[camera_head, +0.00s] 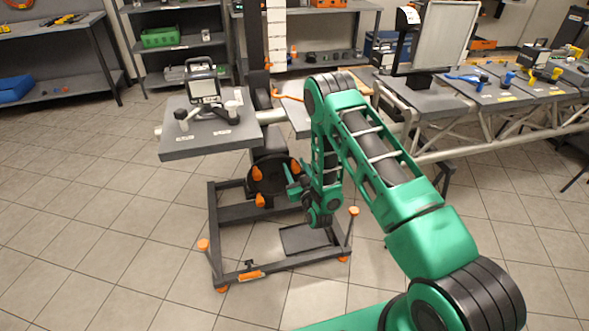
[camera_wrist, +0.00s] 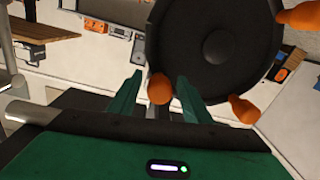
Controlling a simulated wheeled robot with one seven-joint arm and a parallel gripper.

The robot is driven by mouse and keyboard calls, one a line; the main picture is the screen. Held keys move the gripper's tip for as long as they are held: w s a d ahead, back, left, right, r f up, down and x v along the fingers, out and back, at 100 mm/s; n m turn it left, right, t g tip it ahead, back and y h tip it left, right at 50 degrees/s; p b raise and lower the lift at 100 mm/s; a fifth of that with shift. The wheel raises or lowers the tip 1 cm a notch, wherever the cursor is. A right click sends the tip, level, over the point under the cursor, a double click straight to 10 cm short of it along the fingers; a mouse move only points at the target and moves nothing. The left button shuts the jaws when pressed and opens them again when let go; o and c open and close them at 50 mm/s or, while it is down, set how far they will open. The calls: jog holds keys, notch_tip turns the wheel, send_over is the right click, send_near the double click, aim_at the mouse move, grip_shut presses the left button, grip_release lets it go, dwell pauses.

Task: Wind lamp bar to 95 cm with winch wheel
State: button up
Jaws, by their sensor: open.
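The winch wheel (camera_head: 268,182) is a black disc with orange knobs, low on the dark mast of a wheeled stand. In the wrist view the wheel (camera_wrist: 205,50) fills the upper middle. One orange knob (camera_wrist: 160,90) shows between the fingers of my open gripper (camera_wrist: 160,76); I cannot tell whether they touch it. In the head view my gripper (camera_head: 293,181) is at the wheel's right side. A pale horizontal tube (camera_head: 158,131) shows beside a grey board at the mast; I cannot tell whether it is the lamp bar. No height reading is legible.
The stand's dark base frame (camera_head: 283,262) has orange-capped feet on the tiled floor. The grey board (camera_head: 190,150) left of the mast carries a work lamp (camera_head: 203,84). A truss table with tools (camera_head: 480,85) stands right. Shelves line the back. Floor at left is clear.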

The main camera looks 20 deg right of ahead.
grip_shut()
jog(key=shift+a, duration=0.1)
jog(key=shift+d+f, duration=0.2)
jog(key=shift+d, duration=0.05)
jog(key=shift+m, duration=0.3)
